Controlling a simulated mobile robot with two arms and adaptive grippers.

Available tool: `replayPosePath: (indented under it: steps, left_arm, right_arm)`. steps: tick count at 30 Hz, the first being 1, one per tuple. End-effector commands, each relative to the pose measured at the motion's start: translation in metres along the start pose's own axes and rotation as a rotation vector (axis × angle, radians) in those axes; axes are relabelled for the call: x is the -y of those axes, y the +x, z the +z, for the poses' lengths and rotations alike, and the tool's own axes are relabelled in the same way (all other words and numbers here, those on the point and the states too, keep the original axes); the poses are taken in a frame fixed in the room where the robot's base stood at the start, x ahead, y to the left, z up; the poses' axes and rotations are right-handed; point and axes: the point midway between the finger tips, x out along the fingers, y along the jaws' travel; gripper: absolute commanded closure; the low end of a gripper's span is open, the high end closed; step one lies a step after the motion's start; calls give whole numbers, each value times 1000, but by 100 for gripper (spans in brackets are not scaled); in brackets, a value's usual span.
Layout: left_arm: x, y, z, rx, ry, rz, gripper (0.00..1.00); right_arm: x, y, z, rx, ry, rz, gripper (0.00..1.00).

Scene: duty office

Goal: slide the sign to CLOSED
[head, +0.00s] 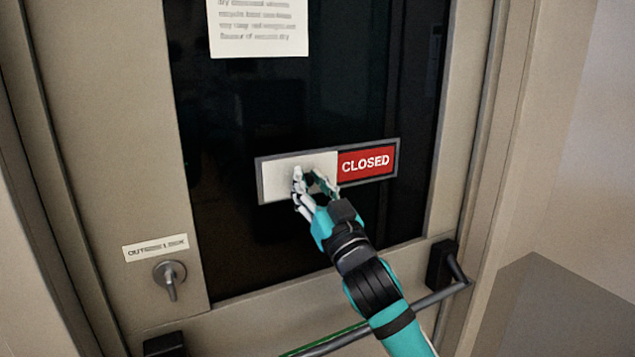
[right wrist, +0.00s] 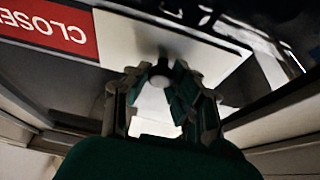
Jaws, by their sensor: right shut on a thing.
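The sign is a wide, dark-framed panel (head: 391,148) mounted on the door's dark glass. Its right part shows a red field with the white word CLOSED (head: 366,163); the red part also shows upside down in the right wrist view (right wrist: 50,28). A plain white slider plate (head: 277,179) covers the left part of the sign. My right gripper (head: 314,177) is at the slider plate, shut on its small round knob (right wrist: 160,76), which shows between the fingers in the right wrist view. My left gripper is not in view.
The door has a key cylinder with a lever (head: 170,274) and a small label (head: 156,248) at the lower left. A push bar (head: 435,297) crosses below, partly behind my right arm. A printed notice (head: 259,27) hangs above the sign.

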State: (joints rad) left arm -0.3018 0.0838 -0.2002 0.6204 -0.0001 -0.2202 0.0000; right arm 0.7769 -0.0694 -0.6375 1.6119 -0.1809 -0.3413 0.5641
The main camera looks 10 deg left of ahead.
Motion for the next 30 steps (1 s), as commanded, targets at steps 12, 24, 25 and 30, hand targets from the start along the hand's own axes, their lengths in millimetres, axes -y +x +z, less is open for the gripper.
replayPosePath:
  steps: [12,24,25,30]
  left_arm:
    - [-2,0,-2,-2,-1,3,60]
    - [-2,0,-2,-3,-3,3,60]
    - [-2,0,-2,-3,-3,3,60]
    - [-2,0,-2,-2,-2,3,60]
  right_arm:
    - [5,-1,2,1,6,-9,61]
    - [2,-5,1,0,4,-5,54]
    - [2,-7,2,0,4,-5,54]
    - [3,-36,2,1,5,-6,54]
